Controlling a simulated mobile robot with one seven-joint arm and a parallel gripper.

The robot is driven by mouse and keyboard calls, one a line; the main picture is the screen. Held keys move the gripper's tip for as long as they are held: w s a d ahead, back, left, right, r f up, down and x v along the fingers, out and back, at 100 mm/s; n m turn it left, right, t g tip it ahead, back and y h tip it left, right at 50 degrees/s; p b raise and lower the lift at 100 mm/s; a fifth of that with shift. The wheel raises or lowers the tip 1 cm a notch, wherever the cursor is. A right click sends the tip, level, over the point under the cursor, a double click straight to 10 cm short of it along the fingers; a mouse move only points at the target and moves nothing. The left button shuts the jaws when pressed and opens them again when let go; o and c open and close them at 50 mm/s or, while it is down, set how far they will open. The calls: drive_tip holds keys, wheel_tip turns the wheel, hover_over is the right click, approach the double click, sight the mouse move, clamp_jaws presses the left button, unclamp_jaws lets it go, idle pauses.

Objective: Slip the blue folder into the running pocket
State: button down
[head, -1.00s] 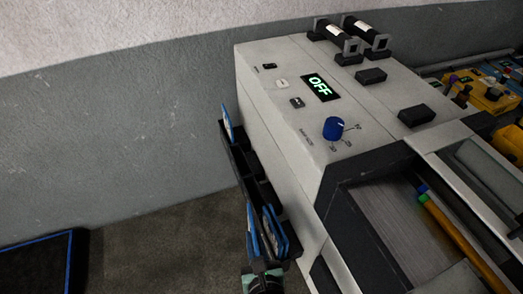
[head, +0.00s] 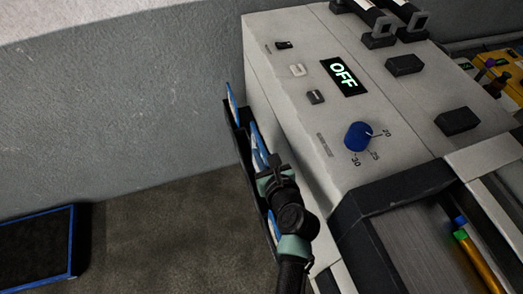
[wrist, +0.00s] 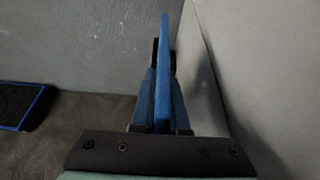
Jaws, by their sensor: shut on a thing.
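My gripper (head: 272,168) is shut on the blue folder (head: 258,143), over the middle of the black pocket rack (head: 239,132) on the machine's side. In the wrist view the blue folder (wrist: 164,75) stands upright, edge-on, between the fingers (wrist: 160,132). Its lower part is hidden, so I cannot tell whether it is inside a pocket. One blue folder (head: 232,95) stands in the far pocket. Another blue folder (head: 273,226) shows in the near pocket, partly behind my gripper. Which pocket is marked running is not readable.
A dark blue-edged mat (head: 38,245) lies on the floor at left. The grey wall is behind; floor between is clear.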

drive_tip(key=shift+w+f, duration=0.25)
drive_tip(key=shift+f, duration=0.2)
drive_tip(key=shift+f+b, duration=4.65)
drive_tip(key=shift+f, duration=0.45)
drive_tip(key=shift+s+f, duration=0.1)
